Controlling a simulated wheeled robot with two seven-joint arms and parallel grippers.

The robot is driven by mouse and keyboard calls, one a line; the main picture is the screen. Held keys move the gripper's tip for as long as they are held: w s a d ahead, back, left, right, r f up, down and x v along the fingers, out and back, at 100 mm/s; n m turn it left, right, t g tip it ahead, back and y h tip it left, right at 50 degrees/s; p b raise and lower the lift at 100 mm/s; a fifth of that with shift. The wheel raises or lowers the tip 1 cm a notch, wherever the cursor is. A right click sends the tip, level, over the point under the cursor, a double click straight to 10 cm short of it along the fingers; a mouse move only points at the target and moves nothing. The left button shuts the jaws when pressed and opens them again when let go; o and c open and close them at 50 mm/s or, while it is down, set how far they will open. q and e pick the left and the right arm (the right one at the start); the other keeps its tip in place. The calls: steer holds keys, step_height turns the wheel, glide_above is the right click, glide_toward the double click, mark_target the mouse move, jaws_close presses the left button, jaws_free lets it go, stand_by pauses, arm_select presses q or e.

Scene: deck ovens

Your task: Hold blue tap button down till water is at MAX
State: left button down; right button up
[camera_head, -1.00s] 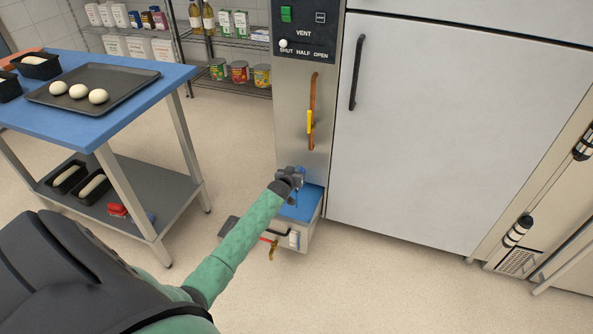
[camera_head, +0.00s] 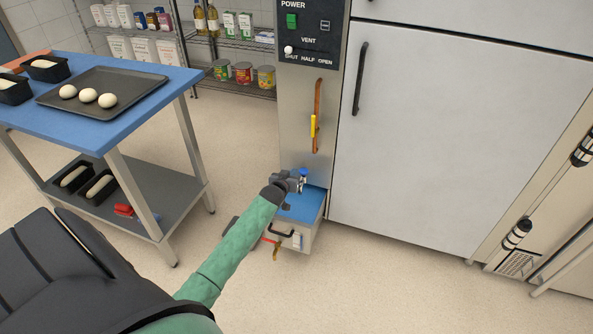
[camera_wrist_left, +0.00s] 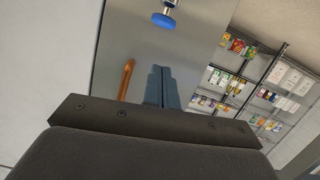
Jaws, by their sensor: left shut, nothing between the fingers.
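The blue tap button (camera_head: 304,172) sits on the steel oven panel, low down, above a blue-topped box. It also shows in the left wrist view (camera_wrist_left: 163,20) as a round blue knob on a metal stem. My left gripper (camera_head: 294,183) is shut and empty, just left of and below the button. In the left wrist view its closed fingers (camera_wrist_left: 161,86) are apart from the button. No MAX mark or water level can be read. My right gripper is not in view.
A copper tube with a yellow sleeve (camera_head: 314,126) runs up the panel. The steel box (camera_head: 308,238) with a blue top and a brass tap (camera_head: 276,253) juts out below. A blue table (camera_head: 100,132) stands left. A large white door (camera_head: 450,130) is right.

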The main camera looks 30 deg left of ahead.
arm_select(q)
steer(key=shift+v, duration=1.15)
